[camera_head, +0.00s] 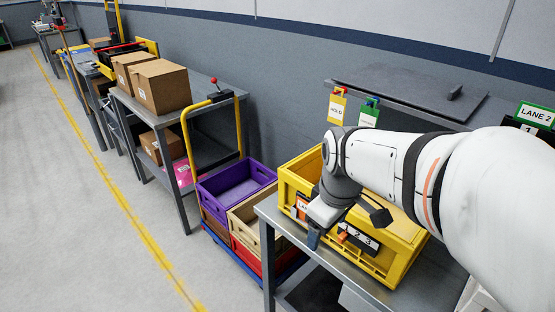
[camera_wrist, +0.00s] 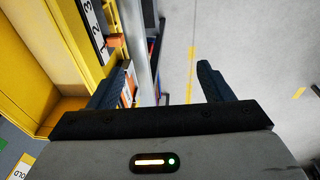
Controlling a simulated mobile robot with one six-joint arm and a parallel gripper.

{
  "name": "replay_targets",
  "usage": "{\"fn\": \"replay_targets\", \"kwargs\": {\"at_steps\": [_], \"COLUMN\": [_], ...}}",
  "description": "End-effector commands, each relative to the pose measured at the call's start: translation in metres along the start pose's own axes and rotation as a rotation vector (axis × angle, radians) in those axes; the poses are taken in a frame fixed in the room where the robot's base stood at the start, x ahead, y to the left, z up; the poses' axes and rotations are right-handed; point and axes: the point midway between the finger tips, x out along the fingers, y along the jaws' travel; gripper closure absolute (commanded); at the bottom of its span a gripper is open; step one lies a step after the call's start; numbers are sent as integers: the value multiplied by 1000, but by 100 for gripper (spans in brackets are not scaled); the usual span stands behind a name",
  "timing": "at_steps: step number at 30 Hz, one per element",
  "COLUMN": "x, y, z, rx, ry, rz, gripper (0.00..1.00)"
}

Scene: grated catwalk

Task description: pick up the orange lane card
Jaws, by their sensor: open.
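An orange card with white lettering, partly hidden, shows on the front of a yellow crate (camera_head: 404,268); I take it for the orange lane card (camera_head: 301,206). In the wrist view, an orange and white patch (camera_wrist: 127,96) beside the left finger may be the same card. My gripper (camera_head: 314,238) is at the crate's front, just right of and below the card in the head view. A small orange piece (camera_head: 343,237) sits by the crate's "1 2 3" label (camera_head: 358,238).
The crate stands on a grey table (camera_head: 268,212). Left of it are a purple crate (camera_head: 236,183) and a tan crate (camera_head: 243,217) on a cart. Yellow and green hanging tags (camera_head: 337,106) are behind the crate. Open floor lies at the left.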

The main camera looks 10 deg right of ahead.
Motion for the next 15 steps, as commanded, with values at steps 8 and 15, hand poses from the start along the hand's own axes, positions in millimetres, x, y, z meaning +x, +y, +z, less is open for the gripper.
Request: {"fn": "replay_targets", "kwargs": {"at_steps": [8,15], "x": [6,23], "y": [46,75], "z": [-60,-98], "rx": [-750,-1269], "ry": [-46,-42], "rz": [-75,-142], "gripper": [4,2]}}
